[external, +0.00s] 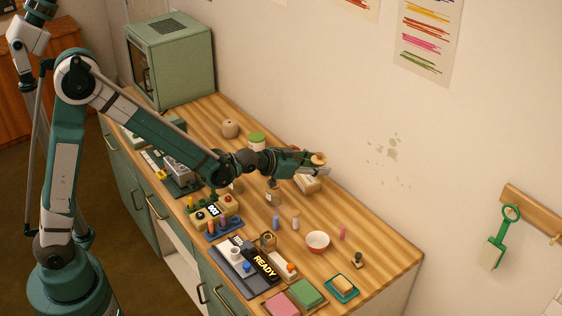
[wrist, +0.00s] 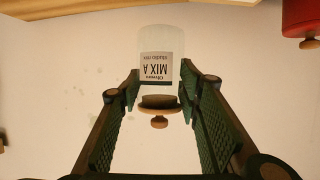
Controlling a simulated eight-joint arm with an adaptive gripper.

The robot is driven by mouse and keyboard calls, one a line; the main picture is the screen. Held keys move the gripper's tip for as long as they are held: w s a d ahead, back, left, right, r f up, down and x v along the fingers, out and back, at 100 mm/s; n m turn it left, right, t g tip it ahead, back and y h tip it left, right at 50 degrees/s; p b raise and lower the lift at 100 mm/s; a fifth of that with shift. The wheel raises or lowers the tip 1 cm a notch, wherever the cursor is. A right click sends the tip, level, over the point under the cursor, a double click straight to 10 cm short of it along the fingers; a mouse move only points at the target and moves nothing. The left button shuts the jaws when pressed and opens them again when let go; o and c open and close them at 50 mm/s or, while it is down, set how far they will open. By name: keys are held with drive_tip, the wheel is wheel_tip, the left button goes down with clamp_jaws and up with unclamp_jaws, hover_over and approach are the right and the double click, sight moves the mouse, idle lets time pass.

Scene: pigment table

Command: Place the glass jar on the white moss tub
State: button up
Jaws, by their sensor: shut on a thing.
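The glass jar (wrist: 160,68) has a "MIX A" label and a brown lid with a round knob. It appears inverted in the wrist view, with the table edge at the top. My gripper (wrist: 163,92) is shut on the jar, its fingers on either side. In the external view, my gripper (external: 313,166) holds it above the table near the wall; the jar's lid (external: 319,158) shows, while its body is hard to make out. A white tub with a green top (external: 257,141), apparently the moss tub, stands behind my forearm, left of my gripper.
A cream block-like object (external: 308,184) lies below my gripper. A beige round pot (external: 230,129) stands left of the green-topped tub. A green cabinet (external: 175,60) fills the back left corner.

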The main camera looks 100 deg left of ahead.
drive_tip(key=s+a+r+n+g+y+p, duration=0.2)
drive_tip(key=s+a+r+p, duration=0.1)
drive_tip(key=s+a, duration=1.05)
wheel_tip(320, 180, up, 3)
drive_tip(key=n+g+y+p, duration=0.2)
drive_tip(key=p, duration=0.1)
hover_over(260, 139)
drive_tip(key=shift+d+r, duration=0.1)
drive_tip(key=shift+r, duration=0.1)
drive_tip(key=shift+w+f+t, duration=0.1)
drive_tip(key=shift+t, duration=0.2)
wheel_tip(260, 139, down, 6)
drive_tip(key=b, duration=0.1)
drive_tip(key=shift+f, duration=0.1)
drive_tip(key=shift+f+b, duration=0.35)
drive_tip(key=shift+f, duration=1.45)
drive_tip(key=shift+f, duration=0.2)
